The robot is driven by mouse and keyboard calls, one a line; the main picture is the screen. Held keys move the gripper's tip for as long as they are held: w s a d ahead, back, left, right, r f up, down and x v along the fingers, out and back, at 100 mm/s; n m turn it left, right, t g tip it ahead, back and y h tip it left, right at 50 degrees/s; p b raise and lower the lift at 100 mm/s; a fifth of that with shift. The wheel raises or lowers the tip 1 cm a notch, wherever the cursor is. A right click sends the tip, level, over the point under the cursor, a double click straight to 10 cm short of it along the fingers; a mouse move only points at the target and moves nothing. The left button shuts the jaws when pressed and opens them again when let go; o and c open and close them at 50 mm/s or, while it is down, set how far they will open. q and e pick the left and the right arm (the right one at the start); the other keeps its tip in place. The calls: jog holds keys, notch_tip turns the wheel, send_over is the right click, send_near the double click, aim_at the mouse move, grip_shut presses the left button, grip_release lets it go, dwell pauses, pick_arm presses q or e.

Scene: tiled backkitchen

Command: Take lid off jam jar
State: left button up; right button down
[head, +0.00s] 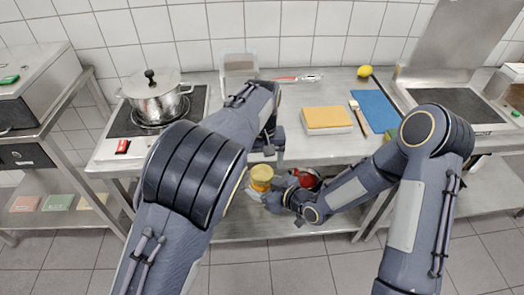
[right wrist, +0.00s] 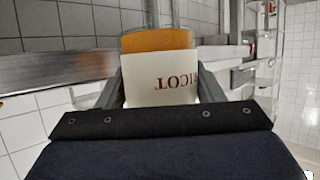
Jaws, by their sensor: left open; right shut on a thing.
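The jam jar (head: 261,184) is held upright in front of the counter's front edge in the head view, its yellow lid (head: 262,171) on top. In the right wrist view the jar (right wrist: 158,78) shows orange jam and a white label with upside-down letters "ICOT". My right gripper (head: 273,198) is shut on the jar from the right, a finger on each side. My left gripper (head: 268,155) is open, just above and behind the lid, apart from it as far as I can tell. My left forearm partly hides it.
The steel counter (head: 215,140) holds a pot (head: 155,100) on a hob, a clear container (head: 238,68), a yellow-topped block (head: 327,119), a brush (head: 358,116), a blue mat (head: 375,110) and a lemon (head: 365,71). A red item (head: 308,178) sits below the counter edge.

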aim_at(262, 172)
pick_arm(q)
jog(key=shift+f, duration=1.6)
jog(key=c, duration=1)
jog(key=n, duration=0.2)
jog(key=shift+n, duration=0.3)
jog(key=shift+r, duration=0.25)
jog(key=shift+r, duration=0.9)
jog(key=shift+r, duration=0.1)
